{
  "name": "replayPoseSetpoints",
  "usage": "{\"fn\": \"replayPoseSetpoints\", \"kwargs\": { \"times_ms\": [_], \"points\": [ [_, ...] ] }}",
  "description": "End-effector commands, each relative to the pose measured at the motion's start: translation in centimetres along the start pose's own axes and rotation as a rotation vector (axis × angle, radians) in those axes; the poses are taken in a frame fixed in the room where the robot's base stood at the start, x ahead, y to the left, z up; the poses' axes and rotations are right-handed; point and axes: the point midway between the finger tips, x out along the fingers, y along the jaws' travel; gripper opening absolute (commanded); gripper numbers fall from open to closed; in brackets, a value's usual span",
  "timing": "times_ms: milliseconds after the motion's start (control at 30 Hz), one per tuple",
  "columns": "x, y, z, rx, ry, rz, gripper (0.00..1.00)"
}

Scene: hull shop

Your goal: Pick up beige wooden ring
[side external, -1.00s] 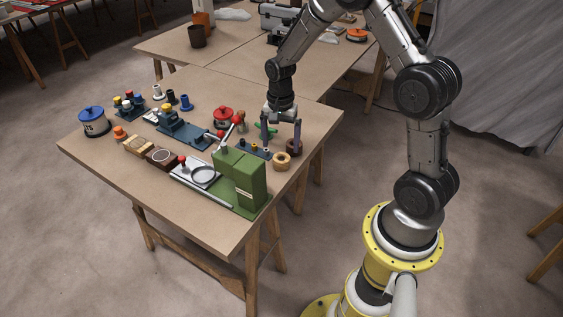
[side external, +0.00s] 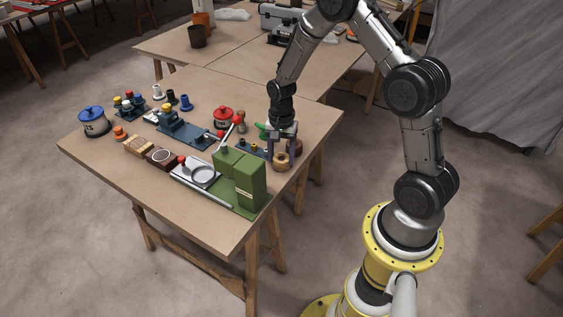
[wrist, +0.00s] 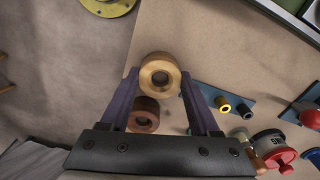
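The beige wooden ring (side external: 281,163) lies on the table near its right edge. In the wrist view the ring (wrist: 160,64) shows between the two fingertips, its hole facing the camera. My gripper (side external: 281,155) points down over it, with one purple-grey finger on each side. In the wrist view the gripper (wrist: 160,73) looks open, with narrow gaps between fingers and ring; contact is hard to tell.
A darker brown ring (wrist: 144,112) sits close beside the beige one, near the left finger. A green block fixture (side external: 240,178) stands in front and left. A blue plate with small pegs (wrist: 229,100) and a red-lidded pot (wrist: 270,144) are nearby.

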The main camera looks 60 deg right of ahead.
Motion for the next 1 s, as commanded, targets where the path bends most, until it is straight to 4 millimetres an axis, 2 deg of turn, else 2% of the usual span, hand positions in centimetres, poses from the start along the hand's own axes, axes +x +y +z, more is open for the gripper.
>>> {"fn": "replayPoseSetpoints", "kwargs": {
  "times_ms": [33,200,233,467,667,833,1000],
  "points": [
    [0.0,0.0,0.0,0.000,0.000,0.000,0.40],
    [0.0,0.0,0.0,0.000,0.000,0.000,0.10],
    [0.0,0.0,0.0,0.000,0.000,0.000,0.07],
    [-0.1,0.0,0.0,0.000,0.000,-0.001,0.07],
    [-1.1,-0.1,0.0,0.000,0.001,-0.002,0.07],
    [-3.5,0.0,0.0,0.000,0.003,-0.004,0.07],
    [-6.8,2.5,1.6,0.000,0.003,-0.004,0.07]
  ]
}}
